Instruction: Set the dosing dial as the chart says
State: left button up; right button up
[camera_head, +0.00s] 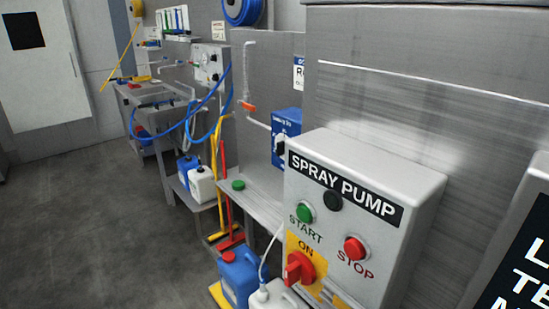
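A blue box (287,124) with white lettering and a black knob (280,148) is fixed to the steel wall behind the spray pump box. Its right side is hidden by that box. Farther back, a pale panel (210,60) carries small round dials or gauges, too small to read. I cannot tell which of these is the dosing dial. A small white sheet (218,30) above the panel and a partly hidden white sign (298,74) are both unreadable here, so I cannot tell which is the chart. Neither of my grippers shows.
The grey spray pump box (424,190) with green, red and rotary controls fills the near right. A blue jug (238,275) and a white jug (280,298) stand below it. Blue hoses (190,128) hang farther back. The grey floor (90,220) at left is clear.

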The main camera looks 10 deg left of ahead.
aim_at(280, 146)
jog(key=i+j+z, duration=0.1)
jog(key=j, duration=0.25)
jog(key=i+j+z, duration=0.15)
jog(key=i+j, duration=0.15)
jog(key=i+j+z, duration=0.1)
jog(key=j, duration=0.35)
jog(key=i+j+z, duration=0.15)
jog(key=j, duration=0.25)
jog(key=i, duration=0.05)
